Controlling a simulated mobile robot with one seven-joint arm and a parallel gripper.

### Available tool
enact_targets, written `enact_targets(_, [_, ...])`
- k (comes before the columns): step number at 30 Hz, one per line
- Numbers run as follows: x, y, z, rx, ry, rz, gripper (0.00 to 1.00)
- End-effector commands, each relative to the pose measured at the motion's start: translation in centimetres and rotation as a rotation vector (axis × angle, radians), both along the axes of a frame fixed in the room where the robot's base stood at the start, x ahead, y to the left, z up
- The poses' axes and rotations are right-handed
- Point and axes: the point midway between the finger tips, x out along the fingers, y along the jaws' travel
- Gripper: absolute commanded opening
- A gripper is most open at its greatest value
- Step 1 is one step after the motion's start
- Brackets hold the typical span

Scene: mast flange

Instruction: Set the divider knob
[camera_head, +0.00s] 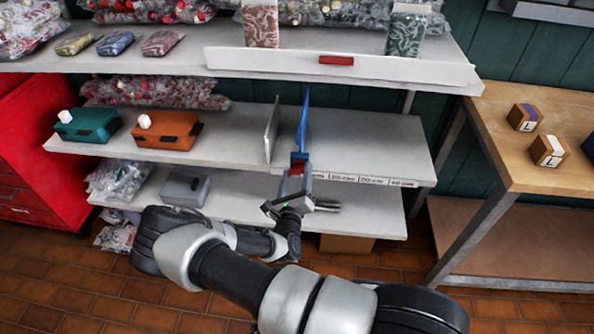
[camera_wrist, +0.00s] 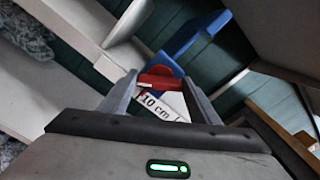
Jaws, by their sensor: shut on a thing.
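A blue divider (camera_head: 302,125) stands upright across the middle shelf (camera_head: 360,150). Its red knob (camera_head: 297,168) is at its front lower edge. My gripper (camera_head: 296,178) is at the shelf's front edge, shut on the red knob. In the wrist view the red knob (camera_wrist: 158,77) sits between the two fingertips, with the blue divider (camera_wrist: 190,38) behind it. A "10 cm" label (camera_wrist: 156,104) shows just below the knob there. In the head view several distance labels (camera_head: 360,180) run along the edge to the right; the leftmost part is hidden by my gripper.
A grey upright panel (camera_head: 271,130) stands left of the blue divider. Orange (camera_head: 166,131) and teal (camera_head: 88,125) boxes are further left. The shelf right of the divider is clear. A shelf overhangs above, with a red tab (camera_head: 336,60). A wooden table (camera_head: 500,130) stands at the right.

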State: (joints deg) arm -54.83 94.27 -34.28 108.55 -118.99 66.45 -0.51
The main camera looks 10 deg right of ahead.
Motion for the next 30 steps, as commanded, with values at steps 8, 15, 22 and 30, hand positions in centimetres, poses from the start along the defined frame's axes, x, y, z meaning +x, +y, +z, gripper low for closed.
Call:
enact_targets(8, [0.0,0.11,0.03,-0.249,0.082,0.002,0.34])
enact_targets(15, [0.02,0.14,-0.08,-0.466,0.151,0.001,0.34])
enact_targets(22, [0.04,0.21,-0.22,-0.658,0.214,0.002,0.34])
enact_targets(30, [0.06,0.18,-0.31,-0.826,0.269,0.002,0.34])
